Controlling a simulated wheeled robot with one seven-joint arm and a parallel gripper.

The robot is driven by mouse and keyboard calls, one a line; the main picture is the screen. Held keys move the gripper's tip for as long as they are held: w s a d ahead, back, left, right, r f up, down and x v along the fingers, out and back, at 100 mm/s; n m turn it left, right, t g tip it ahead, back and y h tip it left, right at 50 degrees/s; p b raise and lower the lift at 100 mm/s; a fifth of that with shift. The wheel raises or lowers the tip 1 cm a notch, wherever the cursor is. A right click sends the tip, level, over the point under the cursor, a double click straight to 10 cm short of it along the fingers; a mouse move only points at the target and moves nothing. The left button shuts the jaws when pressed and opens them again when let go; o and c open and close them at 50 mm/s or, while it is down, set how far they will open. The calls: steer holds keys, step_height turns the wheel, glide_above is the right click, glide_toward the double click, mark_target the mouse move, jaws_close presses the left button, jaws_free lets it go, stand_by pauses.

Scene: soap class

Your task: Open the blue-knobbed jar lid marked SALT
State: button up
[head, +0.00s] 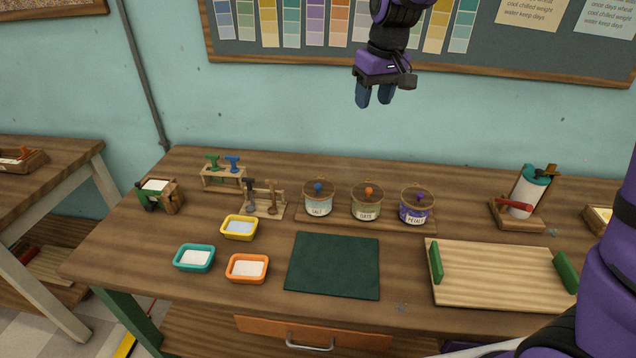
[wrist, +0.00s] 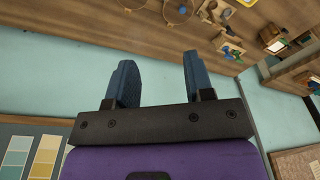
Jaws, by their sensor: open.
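The SALT jar (head: 318,201) stands at the left of a row of three jars at the back of the table. Its round wooden-looking lid has a blue knob (head: 318,187) and sits on the jar. My gripper (head: 374,96) is open and empty, high above the table in front of the wall, up and to the right of the SALT jar. In the wrist view its two blue fingers (wrist: 158,78) are spread apart with nothing between them.
The OATS jar (head: 367,204) with an orange knob and the PETALS jar (head: 415,207) with a purple knob stand just right. A small wooden stand (head: 265,199) is to the left. A dark green mat (head: 334,265) lies in front. A board with green ends (head: 500,275) is at right.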

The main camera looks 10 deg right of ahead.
steer(key=w+a+f+g, duration=0.1)
steer(key=w+a+f, duration=0.45)
steer(key=f, duration=0.25)
steer(key=n+h, duration=0.1)
steer(key=n, duration=0.1)
glide_above(318, 184)
step_height(318, 184, down, 12)
steer(key=r, duration=0.1)
steer(key=shift+g, duration=0.4)
step_height(318, 184, down, 12)
steer(key=shift+s+r, duration=0.15)
steer(key=shift+r, duration=0.05)
jaws_close()
